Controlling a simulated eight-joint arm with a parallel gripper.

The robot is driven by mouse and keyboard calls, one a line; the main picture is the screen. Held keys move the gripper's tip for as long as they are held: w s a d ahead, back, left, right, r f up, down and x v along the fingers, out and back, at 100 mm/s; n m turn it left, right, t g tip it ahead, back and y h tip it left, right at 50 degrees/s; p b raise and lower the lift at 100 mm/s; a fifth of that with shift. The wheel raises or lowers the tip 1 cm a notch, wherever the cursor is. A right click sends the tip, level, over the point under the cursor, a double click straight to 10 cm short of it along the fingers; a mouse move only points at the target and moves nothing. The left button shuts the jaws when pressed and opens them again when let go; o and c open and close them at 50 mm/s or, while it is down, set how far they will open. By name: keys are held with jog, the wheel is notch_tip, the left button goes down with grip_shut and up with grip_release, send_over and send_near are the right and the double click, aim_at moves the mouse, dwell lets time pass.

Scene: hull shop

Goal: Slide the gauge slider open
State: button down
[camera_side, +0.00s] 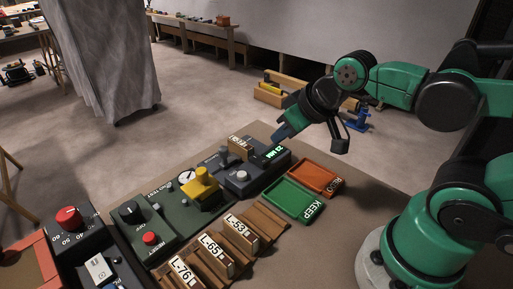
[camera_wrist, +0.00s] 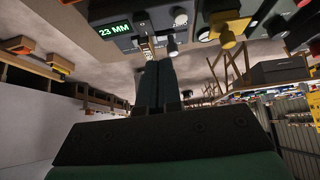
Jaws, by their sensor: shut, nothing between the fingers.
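The dark grey gauge (camera_side: 262,172) stands at the far end of the bench row, its green display (camera_side: 275,152) reading 23 MM. The display also shows in the wrist view (camera_wrist: 114,30). A tan labelled block (camera_side: 239,147) sits on the gauge's far side, with a grey post with a rounded top (camera_side: 224,152) beside it. Which part is the slider, I cannot tell for sure. My gripper (camera_side: 281,134) is shut and empty, just above and beyond the display end. Its fingers fill the middle of the wrist view (camera_wrist: 154,68), apart from the gauge as far as I can see.
A green KEEP tray (camera_side: 292,200) and an orange tray (camera_side: 316,178) lie right of the gauge. A yellow-knobbed fixture (camera_side: 204,190) stands left of it. Labelled blocks sit in a wooden rack (camera_side: 262,222) in front. Bare bench lies right of the trays.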

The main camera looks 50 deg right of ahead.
jog(key=c, duration=1)
grip_release()
jog(key=shift+w+r, duration=0.1)
jog(key=o, duration=0.4)
jog(key=shift+w+r+n+g, duration=0.25)
jog(key=shift+w+n+g, duration=0.05)
jog(key=shift+w, duration=0.05)
jog(key=n+g, duration=0.6)
jog(key=n, duration=0.2)
send_over(223, 148)
jog(key=f, duration=0.3)
jog(key=shift+s+f, duration=0.25)
jog(key=shift+f, duration=0.15)
jog(key=shift+w+f+g, duration=0.25)
jog(key=shift+f+g, duration=0.05)
jog(key=shift+f, duration=3)
grip_shut()
